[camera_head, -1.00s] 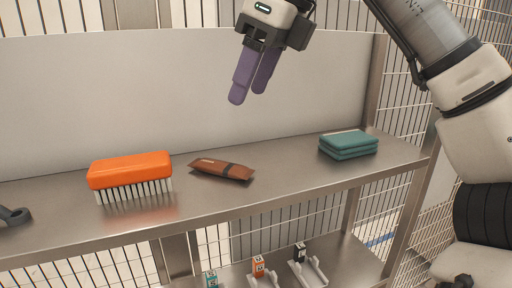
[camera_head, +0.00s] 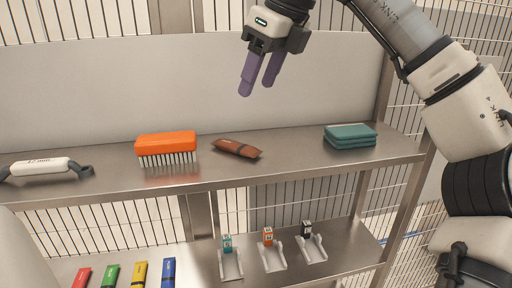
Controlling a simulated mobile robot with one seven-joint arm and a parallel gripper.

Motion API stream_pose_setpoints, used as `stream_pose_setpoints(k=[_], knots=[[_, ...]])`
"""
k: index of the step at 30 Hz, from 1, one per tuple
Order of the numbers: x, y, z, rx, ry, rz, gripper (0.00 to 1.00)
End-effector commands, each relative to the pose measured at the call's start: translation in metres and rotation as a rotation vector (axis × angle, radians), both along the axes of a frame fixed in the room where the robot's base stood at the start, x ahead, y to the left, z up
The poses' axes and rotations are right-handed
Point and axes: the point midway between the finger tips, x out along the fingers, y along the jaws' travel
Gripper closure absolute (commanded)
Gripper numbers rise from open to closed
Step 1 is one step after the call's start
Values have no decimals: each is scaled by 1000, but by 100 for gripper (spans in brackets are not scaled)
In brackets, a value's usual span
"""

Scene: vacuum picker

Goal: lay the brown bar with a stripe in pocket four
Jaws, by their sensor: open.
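The brown bar (camera_head: 237,148) lies flat on the upper metal shelf, with a dark stripe across it near its right end. My gripper (camera_head: 257,89) is above and slightly right of the bar, its two purple fingers apart with nothing between them, pointing down. On the lower shelf stand white cradle-like pockets: one with a teal marker (camera_head: 231,265), one with an orange marker (camera_head: 273,258) and one with a black marker (camera_head: 313,248). The marker labels are too small to read, so I cannot tell which is pocket four.
Several coloured bars, including a blue one (camera_head: 168,272), lie at lower left. A back panel (camera_head: 100,90) rises behind.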

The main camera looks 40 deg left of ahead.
Motion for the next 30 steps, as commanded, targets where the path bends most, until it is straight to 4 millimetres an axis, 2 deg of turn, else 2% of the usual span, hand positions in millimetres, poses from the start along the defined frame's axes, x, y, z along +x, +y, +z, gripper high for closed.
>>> stream_pose_setpoints(k=[10, 19, 27, 30], knots=[[-1, 23, -59, -2, 2, 1, 45], [-2, 31, -80, -1, 2, 1, 45], [-1, 41, -115, -2, 3, 1, 45], [-1, 44, -122, 0, 1, -1, 45]])
